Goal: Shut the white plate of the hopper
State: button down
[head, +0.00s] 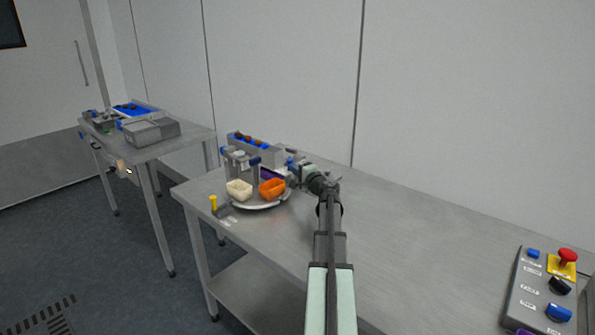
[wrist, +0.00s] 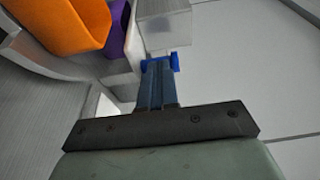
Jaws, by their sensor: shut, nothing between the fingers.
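My gripper (head: 293,163) is at the far end of my outstretched arm, just right of a grey unit with a blue top holding dark dates (head: 275,155), which may be the hopper. In the wrist view my gripper (wrist: 159,62) is shut and empty, its blue fingertips close together. The tips are at the lower end of a pale grey block (wrist: 165,25); I cannot tell whether they touch it. A small whitish piece (wrist: 106,104) lies left of the fingers; I cannot tell if it is the white plate. In the head view I cannot pick the plate out.
A round turntable (head: 262,206) carries a cream cup (head: 238,189), an orange cup (head: 272,187) and a purple cup behind. A control box (head: 535,290) with a red button is at the right. The bench's middle is clear.

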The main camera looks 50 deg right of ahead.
jog(key=shift+w+r, duration=0.15)
jog(key=shift+w, duration=0.2)
jog(key=v, duration=1.4)
jog(key=shift+s, duration=0.4)
